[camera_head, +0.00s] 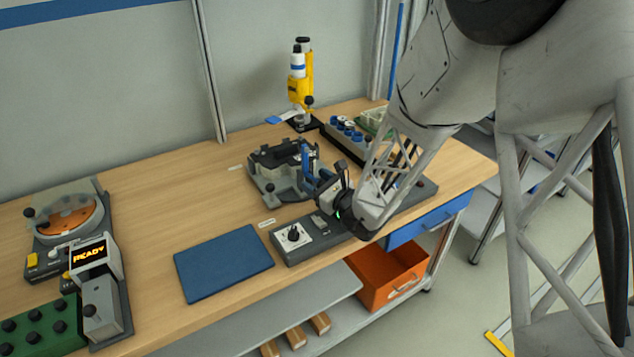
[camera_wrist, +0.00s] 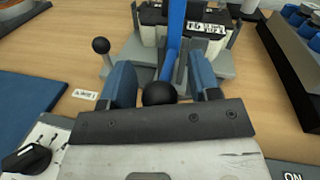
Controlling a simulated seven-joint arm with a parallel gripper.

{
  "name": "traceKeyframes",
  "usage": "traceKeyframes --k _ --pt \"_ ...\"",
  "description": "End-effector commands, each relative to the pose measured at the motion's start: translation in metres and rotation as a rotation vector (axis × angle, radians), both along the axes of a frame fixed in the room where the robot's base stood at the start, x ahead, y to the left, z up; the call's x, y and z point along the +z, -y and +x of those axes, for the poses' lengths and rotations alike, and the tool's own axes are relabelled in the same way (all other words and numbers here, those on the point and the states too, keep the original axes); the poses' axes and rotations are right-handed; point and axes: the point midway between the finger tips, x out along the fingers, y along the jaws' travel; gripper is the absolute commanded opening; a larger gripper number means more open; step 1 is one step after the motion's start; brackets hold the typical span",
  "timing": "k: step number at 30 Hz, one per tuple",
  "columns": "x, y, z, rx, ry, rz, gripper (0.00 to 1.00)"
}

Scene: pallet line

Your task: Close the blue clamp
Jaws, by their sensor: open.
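The blue clamp (camera_head: 306,161) is on a dark grey fixture (camera_head: 270,189) in the middle of the bench. In the wrist view its blue lever (camera_wrist: 173,42) runs up and away from a black ball knob (camera_wrist: 158,93). My gripper (camera_head: 324,182) is beside the fixture; the wrist view also shows the gripper (camera_wrist: 162,82). Its two blue-padded fingers are apart, one on each side of the knob. A gap shows left of the knob; I cannot tell whether the right finger touches it. The clamp's far end is partly hidden.
A second black ball knob (camera_wrist: 101,45) stands left of the fingers. A control panel with a dial (camera_head: 293,236) lies in front. A blue mat (camera_head: 223,263) lies to the left. A yellow microscope-like device (camera_head: 301,88) and a rack of blue caps (camera_head: 345,133) stand behind.

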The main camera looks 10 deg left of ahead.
Motion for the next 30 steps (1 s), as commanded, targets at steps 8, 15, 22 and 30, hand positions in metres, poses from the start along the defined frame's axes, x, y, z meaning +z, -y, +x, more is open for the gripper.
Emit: traceKeyframes --k 8,15,22,30 --pt "-0.0001 -0.0002 0.0001 0.0 0.0 0.0 0.52" --pt "-0.0002 -0.0001 0.0001 0.0 0.0 0.0 0.15" --pt "-0.0002 0.0 0.0 0.0 0.0 0.0 0.0" --pt "0.0021 -0.0002 0.0004 0.0 -0.015 -0.015 0.0"
